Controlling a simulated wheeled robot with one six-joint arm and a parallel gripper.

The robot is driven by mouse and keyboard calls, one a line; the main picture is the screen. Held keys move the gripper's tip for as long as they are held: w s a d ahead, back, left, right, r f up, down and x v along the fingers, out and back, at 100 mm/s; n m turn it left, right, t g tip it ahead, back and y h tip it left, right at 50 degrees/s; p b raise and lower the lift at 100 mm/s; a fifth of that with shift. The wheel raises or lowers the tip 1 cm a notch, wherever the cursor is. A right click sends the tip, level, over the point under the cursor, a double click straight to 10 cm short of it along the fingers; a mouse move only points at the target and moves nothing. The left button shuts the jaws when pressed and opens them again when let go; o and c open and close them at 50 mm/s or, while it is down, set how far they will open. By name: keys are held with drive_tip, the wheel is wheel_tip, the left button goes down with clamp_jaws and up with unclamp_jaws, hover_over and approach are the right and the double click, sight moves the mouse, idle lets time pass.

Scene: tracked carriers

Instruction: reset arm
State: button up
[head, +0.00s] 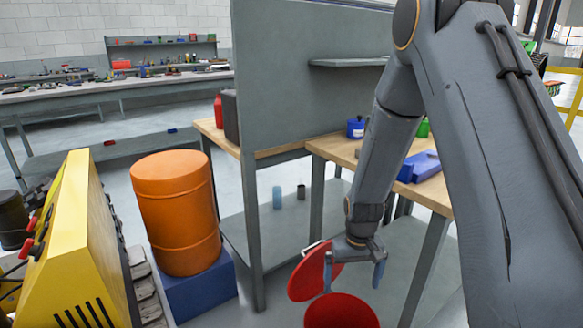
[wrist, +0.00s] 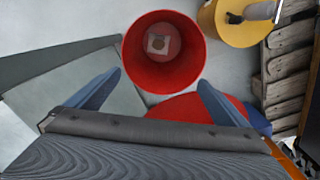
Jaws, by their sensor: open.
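My gripper (head: 354,272) hangs low in front of the workbench in the head view, with its fingers apart. In the wrist view my gripper (wrist: 159,77) shows two blue-grey fingers spread wide with nothing held between them. A red open-topped bin (head: 342,313) stands below it, cut off by the bottom edge; it also shows in the wrist view (wrist: 190,50), with a small pale square and brown spot inside. A red round lid (head: 307,274) is tilted up beside my gripper. In the wrist view the lid (wrist: 185,105) lies partly behind a finger; I cannot tell if they touch.
An orange drum (head: 177,212) stands on a blue box (head: 203,291) at left, beside a yellow tracked carrier (head: 85,230). A workbench (head: 438,196) with a blue toolbox (head: 420,167) stands behind my arm. A grey upright panel (head: 290,75) rises at centre.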

drive_tip(key=s+a+r, duration=0.2)
drive_tip(key=s+r, duration=0.2)
drive_tip(key=r, duration=0.4)
drive_tip(key=s+a+r, duration=0.3)
drive_tip(key=s+r, duration=0.1)
drive_tip(key=r, duration=0.3)
drive_tip(key=s+a+r+n, duration=0.1)
drive_tip(key=s+r, duration=0.4)
drive_tip(key=s, duration=0.3)
drive_tip(key=s+a+r, duration=0.1)
drive_tip(key=s+r, duration=0.3)
drive_tip(key=s, duration=0.3)
drive_tip(key=d+r+m+p, duration=0.1)
drive_tip(key=d+r+p, duration=0.6)
drive_tip(key=p, duration=0.7)
drive_tip(key=shift+d+m, duration=0.25)
drive_tip(key=shift+m, duration=0.15)
